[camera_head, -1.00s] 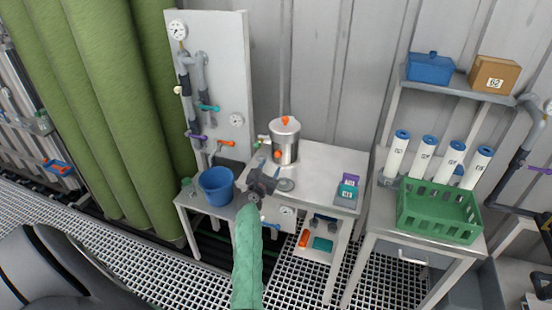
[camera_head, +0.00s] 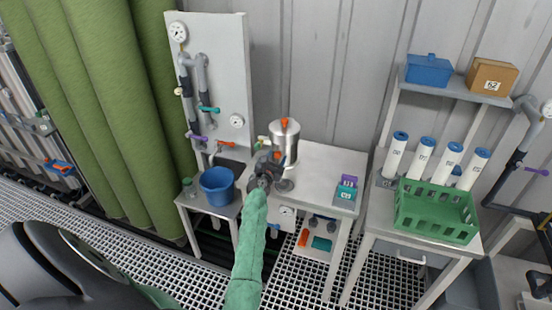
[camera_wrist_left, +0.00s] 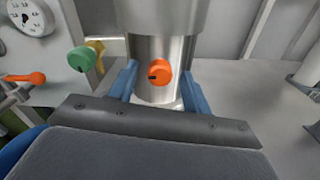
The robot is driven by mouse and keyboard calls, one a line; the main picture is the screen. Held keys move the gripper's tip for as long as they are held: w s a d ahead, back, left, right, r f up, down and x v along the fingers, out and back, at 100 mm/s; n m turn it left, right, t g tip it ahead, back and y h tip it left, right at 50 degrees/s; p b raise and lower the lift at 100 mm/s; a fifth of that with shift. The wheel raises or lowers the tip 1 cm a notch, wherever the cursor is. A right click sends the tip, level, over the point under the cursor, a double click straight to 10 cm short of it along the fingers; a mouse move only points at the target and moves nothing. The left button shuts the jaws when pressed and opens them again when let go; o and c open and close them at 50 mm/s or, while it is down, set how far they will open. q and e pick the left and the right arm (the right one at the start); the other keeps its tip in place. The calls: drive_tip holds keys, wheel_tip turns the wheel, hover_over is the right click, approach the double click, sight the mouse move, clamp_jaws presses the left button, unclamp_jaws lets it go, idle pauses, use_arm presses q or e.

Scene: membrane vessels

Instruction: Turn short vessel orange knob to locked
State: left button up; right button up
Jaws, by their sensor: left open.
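The short vessel (camera_head: 285,142) is a steel cylinder with an orange handle on its lid, standing on the light table. In the left wrist view the vessel (camera_wrist_left: 165,22) fills the top middle. Its orange knob (camera_wrist_left: 159,73) faces me, with a dark mark pointing left; in the head view my gripper hides it. My left gripper (camera_head: 274,160) is in front of the vessel's lower part. In the left wrist view its blue fingers (camera_wrist_left: 160,85) are open, one on each side of the knob, with visible gaps. My right gripper is not in view.
A green knob (camera_wrist_left: 82,59) on a brass fitting sticks out left of the vessel. A blue bucket (camera_head: 217,187) stands left of the arm. Teal and purple boxes (camera_head: 346,189) sit at the table's right. A green crate (camera_head: 437,212) is farther right.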

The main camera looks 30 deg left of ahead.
use_arm(q)
drive_tip(key=c, duration=1)
